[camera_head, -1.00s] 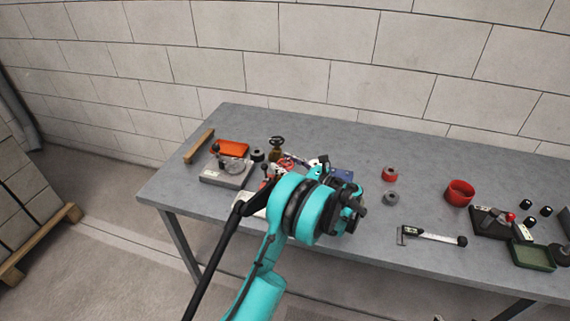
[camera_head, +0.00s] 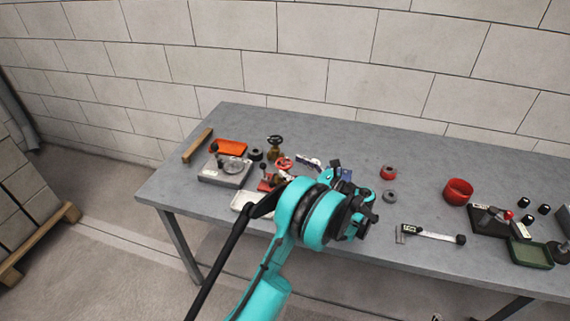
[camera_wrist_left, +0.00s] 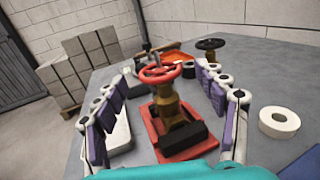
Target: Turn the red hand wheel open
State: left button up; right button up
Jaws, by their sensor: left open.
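The red hand wheel (camera_wrist_left: 160,72) sits on top of a brass valve body (camera_wrist_left: 170,105) on a red base (camera_wrist_left: 168,140) in the left wrist view. In the head view the hand wheel (camera_head: 284,163) shows just behind my left arm. My left gripper (camera_wrist_left: 168,92) is open, with its purple-padded fingers spread to either side of the valve and apart from the wheel. In the head view my left gripper (camera_head: 335,175) is partly hidden behind my turquoise wrist. My right gripper is not in view.
A black-wheeled brass valve (camera_head: 275,146), an orange tray (camera_head: 231,147) and a grey device (camera_head: 226,172) stand near the valve on the grey table (camera_head: 320,130). A white tray (camera_head: 247,205) lies in front. Red and grey rings, a red bowl (camera_head: 458,191) and a green tray (camera_head: 530,254) are to the right.

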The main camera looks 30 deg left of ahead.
pick_arm(q)
jog(key=d, duration=0.7)
jog(key=shift+s+d, duration=0.3)
jog(key=shift+s, duration=0.1)
jog(key=shift+r, duration=0.1)
jog(key=s+a+r+n+t+h, duration=0.1)
jog(key=s+r+n+h, duration=0.15)
jog(key=s+h, duration=0.2)
jog(key=s+a+r+n+t+h, duration=0.1)
jog(key=s+a+r+n+h, duration=0.1)
jog(key=s+n+h, duration=0.25)
jog(key=s+d+f+n+t+h, duration=0.1)
jog(key=s+d+n+h, duration=0.3)
jog(key=s, duration=0.5)
jog(key=s+d+f+n+t+h, duration=0.2)
jog(key=s+d+n+h, duration=0.3)
jog(key=s+d+n, duration=0.3)
jog(key=shift+s+f, duration=0.25)
jog(key=shift+s, duration=0.35)
